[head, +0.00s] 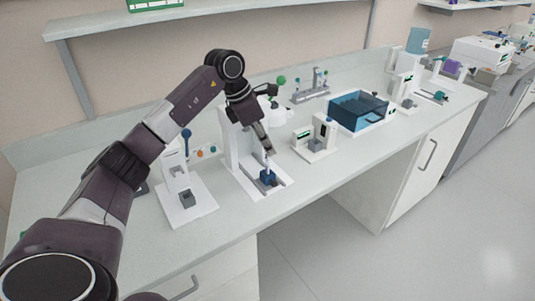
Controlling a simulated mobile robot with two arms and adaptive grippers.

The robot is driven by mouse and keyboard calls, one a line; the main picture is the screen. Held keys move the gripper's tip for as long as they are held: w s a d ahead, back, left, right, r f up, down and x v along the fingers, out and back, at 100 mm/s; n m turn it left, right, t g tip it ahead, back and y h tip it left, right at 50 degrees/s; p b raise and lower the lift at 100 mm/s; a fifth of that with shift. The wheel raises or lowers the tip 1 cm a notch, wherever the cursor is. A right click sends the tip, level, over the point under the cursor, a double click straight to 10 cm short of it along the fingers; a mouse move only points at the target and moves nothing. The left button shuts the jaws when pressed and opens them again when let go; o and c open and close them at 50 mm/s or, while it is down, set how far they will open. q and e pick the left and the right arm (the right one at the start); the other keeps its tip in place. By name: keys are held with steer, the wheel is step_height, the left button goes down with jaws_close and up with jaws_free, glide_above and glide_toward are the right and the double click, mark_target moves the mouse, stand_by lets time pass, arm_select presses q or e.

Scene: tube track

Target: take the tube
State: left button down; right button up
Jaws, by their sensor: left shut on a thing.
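My left gripper (267,148) reaches down from the left over a white stand on the bench, with its fingers pointing at a small blue holder (268,177). It is shut on a slim, pale tube (268,162), of which only a short part shows below the fingertips. The tube looks upright, with its lower end at the blue holder. I cannot tell whether it is still seated in it. My right gripper is not in view.
White devices stand close on both sides: one at left (187,200) and a small one at right (316,143). A blue transparent box (358,110) stands farther right. A wall shelf (130,18) hangs above. The bench front edge is mostly clear.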

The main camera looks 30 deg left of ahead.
arm_select(q)
step_height(320, 180, up, 17)
steer(key=b, duration=0.1)
stand_by(0.3)
